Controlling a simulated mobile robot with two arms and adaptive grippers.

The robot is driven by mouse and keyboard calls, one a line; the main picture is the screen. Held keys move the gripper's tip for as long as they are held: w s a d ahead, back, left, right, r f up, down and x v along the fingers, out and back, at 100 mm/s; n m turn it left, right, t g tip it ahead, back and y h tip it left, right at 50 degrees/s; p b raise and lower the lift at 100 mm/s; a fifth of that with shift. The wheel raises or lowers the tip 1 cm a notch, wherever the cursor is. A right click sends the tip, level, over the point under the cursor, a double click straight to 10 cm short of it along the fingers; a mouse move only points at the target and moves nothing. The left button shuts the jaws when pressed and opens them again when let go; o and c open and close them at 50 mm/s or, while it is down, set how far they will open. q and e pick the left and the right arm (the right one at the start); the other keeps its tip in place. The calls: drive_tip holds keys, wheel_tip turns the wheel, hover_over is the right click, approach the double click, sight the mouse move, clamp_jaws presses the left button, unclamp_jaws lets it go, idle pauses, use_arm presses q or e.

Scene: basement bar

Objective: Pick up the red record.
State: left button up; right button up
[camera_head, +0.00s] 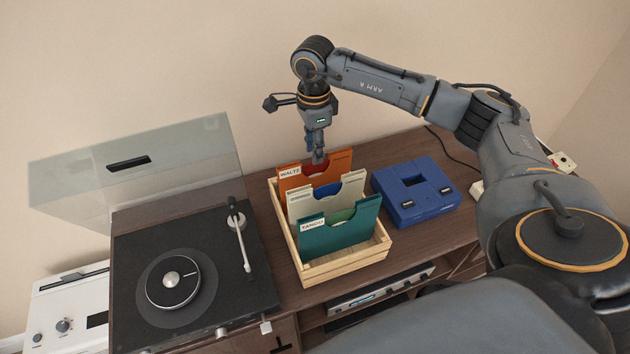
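The red record (338,163) shows as a dark red edge in the cut-out of the orange sleeve (293,184) labelled WALTZ, at the back of a wooden crate (347,267). My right gripper (319,157) points down at the top of that sleeve, at the red record's edge. Its fingers are small and seen from the side. I cannot tell whether they touch the record or are closed on it. My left gripper is not in view.
A cream sleeve (300,205) with a blue record and a teal sleeve (325,238) labelled TANGO stand in front in the crate. A turntable (200,300) with an open clear lid (140,170) is left. A blue console (415,190) is right of the crate.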

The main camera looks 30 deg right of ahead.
wheel_tip(320, 180, down, 2)
drive_tip(key=shift+s+a+f+p, duration=0.15)
drive_tip(key=shift+f+p, duration=0.1)
drive_tip(key=shift+p, duration=0.8)
wheel_tip(320, 180, down, 2)
drive_tip(key=shift+f+p, duration=0.15)
drive_tip(key=shift+p, duration=0.15)
drive_tip(key=shift+f, duration=0.3)
drive_tip(key=shift+w+f, duration=0.1)
drive_tip(key=shift+w, duration=0.1)
drive_tip(key=shift+c, duration=0.9)
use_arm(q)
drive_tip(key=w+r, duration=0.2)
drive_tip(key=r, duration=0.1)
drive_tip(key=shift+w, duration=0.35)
use_arm(e)
drive_tip(key=shift+s, duration=0.1)
clamp_jaws()
